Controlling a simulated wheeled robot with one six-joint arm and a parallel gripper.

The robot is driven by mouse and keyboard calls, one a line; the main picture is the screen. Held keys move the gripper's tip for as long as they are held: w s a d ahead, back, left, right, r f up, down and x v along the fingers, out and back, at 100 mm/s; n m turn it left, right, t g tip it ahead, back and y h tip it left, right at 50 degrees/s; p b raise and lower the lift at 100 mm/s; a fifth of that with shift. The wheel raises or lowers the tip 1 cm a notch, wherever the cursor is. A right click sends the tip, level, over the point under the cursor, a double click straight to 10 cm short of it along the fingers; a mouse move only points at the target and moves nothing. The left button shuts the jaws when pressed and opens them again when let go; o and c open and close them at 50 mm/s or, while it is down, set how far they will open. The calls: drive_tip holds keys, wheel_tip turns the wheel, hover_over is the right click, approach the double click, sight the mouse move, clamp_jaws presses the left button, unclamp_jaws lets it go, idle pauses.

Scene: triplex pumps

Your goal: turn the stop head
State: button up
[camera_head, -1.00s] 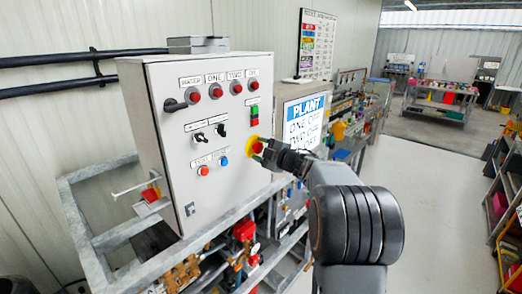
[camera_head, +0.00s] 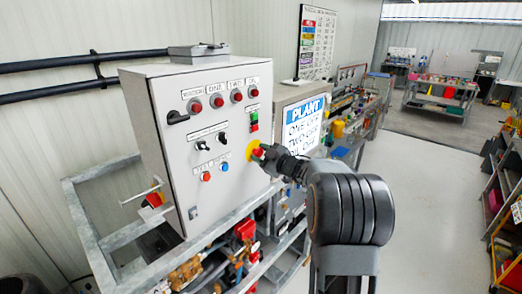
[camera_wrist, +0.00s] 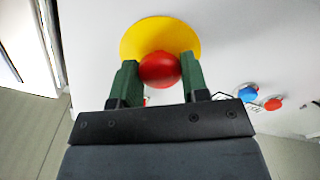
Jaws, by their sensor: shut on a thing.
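The stop head is a red mushroom knob on a yellow round plate, at the right side of the grey control panel's face (camera_head: 180,120). In the wrist view the red stop head (camera_wrist: 159,69) sits between the two green fingers of my gripper (camera_wrist: 160,80), in front of the yellow plate (camera_wrist: 140,33). My gripper is shut on the stop head. In the head view my gripper (camera_head: 264,157) reaches the panel from the right, and the fingers cover part of the yellow plate (camera_head: 252,149).
A blue button (camera_wrist: 247,93) and a red button (camera_wrist: 273,104) lie beside the plate in the wrist view. Red lamps, black switches and a black handle (camera_head: 177,117) are on the panel. A plant display (camera_head: 304,125) stands behind my gripper. Open floor (camera_head: 430,200) lies to the right.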

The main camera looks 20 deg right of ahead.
drive_tip(key=o, duration=0.9)
drive_tip(key=shift+o, duration=0.2)
drive_tip(key=b+v, duration=0.3)
drive_tip(key=v, duration=1)
drive_tip(key=shift+s+b, duration=0.3)
drive_tip(key=shift+s, duration=0.1)
drive_tip(key=shift+d, duration=0.1)
